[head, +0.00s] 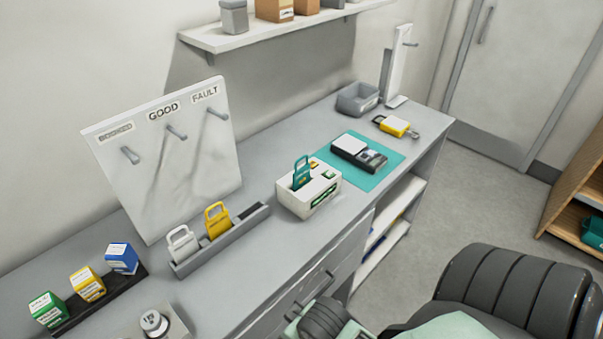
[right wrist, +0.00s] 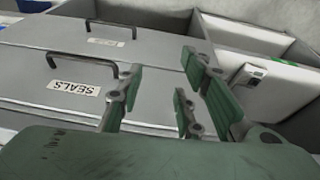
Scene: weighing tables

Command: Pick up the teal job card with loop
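The teal job card with a loop handle (head: 302,175) stands upright in a slot of a white box (head: 295,205) on the grey bench, in the head view. Its lower part is hidden inside the box. A white looped card (head: 182,245) and a yellow looped card (head: 217,221) stand in a grey rack (head: 240,228) to its left. My right gripper (right wrist: 160,90) shows in the right wrist view with its green fingers apart and nothing between them. It faces the drawer fronts, away from the card. My left gripper is not in view.
A board with hooks (head: 170,175) stands behind the rack. A teal mat (head: 390,163) holds a dark device (head: 358,152) right of the white box. A yellow tagged item (head: 395,126) and a grey bin (head: 357,98) lie beyond. Drawers with handles (right wrist: 85,65) are below the bench.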

